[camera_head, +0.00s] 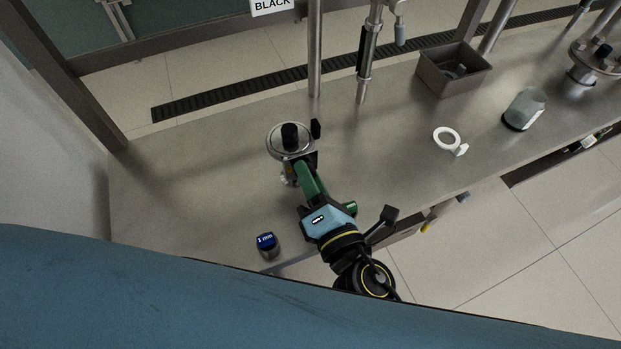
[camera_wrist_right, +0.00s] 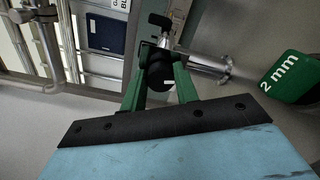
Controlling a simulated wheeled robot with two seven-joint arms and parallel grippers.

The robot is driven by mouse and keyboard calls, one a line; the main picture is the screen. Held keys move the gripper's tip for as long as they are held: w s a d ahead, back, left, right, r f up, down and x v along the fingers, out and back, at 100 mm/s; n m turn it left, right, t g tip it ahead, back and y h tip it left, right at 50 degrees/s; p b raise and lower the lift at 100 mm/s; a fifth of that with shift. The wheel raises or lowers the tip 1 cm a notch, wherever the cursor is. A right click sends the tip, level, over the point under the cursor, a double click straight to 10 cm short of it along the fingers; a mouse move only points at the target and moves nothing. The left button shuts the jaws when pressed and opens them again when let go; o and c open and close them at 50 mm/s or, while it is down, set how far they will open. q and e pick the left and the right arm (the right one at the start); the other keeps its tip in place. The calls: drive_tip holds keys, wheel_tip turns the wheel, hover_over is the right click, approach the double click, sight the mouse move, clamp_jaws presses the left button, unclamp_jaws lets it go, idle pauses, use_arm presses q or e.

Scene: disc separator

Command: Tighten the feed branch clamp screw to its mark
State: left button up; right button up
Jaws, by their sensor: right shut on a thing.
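A steel pipe fitting with a round flanged top and a black knob (camera_head: 290,137) stands on the bench in the head view. My right gripper (camera_head: 305,170), with green fingers, reaches up to the near side of this fitting. In the right wrist view its fingers are shut on a black screw knob (camera_wrist_right: 160,72), which has a small white mark on its near face. A steel pipe stub (camera_wrist_right: 200,62) and a black T-shaped handle (camera_wrist_right: 160,20) lie beyond it. In the head view the gripped knob is mostly hidden by the gripper. My left gripper is not in view.
A blue-topped "1 mm" piece (camera_head: 267,240) stands at the bench's front edge. A green "2 mm" piece (camera_wrist_right: 288,78) shows in the wrist view. A white ring clamp (camera_head: 447,139), a grey bin (camera_head: 440,82) and a grey bottle (camera_head: 526,108) are to the right. Vertical steel pipes (camera_head: 315,55) rise behind.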

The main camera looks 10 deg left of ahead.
use_arm(q)
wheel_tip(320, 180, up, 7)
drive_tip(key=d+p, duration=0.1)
drive_tip(key=p, duration=0.6)
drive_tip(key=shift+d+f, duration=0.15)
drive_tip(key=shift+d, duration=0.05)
use_arm(e)
drive_tip(key=shift+a+f+m, duration=0.1)
drive_tip(key=shift+f+m, duration=0.05)
drive_tip(key=shift+m, duration=10.25)
